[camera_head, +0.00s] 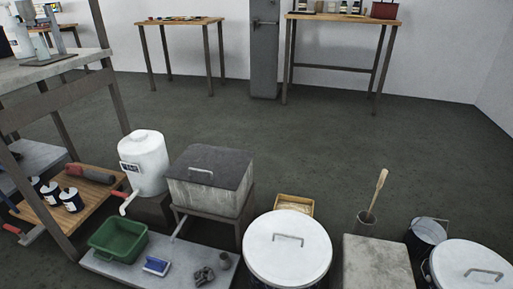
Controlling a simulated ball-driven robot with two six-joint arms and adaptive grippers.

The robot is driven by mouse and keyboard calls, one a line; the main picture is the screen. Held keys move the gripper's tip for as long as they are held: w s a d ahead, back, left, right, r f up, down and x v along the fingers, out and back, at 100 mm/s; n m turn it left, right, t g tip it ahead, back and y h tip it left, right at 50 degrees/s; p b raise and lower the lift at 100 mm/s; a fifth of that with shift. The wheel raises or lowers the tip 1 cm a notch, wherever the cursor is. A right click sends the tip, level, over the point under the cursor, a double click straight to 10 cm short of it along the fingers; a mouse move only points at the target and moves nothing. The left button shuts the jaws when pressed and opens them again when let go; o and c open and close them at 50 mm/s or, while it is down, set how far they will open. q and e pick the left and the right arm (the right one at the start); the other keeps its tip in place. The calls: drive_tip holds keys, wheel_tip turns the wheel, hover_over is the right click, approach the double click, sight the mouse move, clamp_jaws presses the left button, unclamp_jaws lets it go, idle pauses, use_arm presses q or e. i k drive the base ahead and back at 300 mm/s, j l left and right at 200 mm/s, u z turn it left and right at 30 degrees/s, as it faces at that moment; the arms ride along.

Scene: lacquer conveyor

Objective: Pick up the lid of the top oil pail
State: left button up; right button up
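A large round container with a white lid (310,262) stands at the bottom centre; the lid has a grey bar handle and lies flat on top. A second white round lid (455,258) with a similar handle shows at the bottom right, cut off by the picture edge. I see no readable oil label on either, so I cannot tell which is the top oil pail. The lower bodies of both are mostly hidden. Neither of my grippers is in view.
A lidded grey box (210,200), a white jug with a tap (145,160) and a green bin (118,240) stand left of centre. A grey block (376,265), a dark bucket (426,235) and a pot with a wooden paddle (364,222) are at right.

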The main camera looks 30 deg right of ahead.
sight(284, 248)
drive_tip(key=z, duration=1.25)
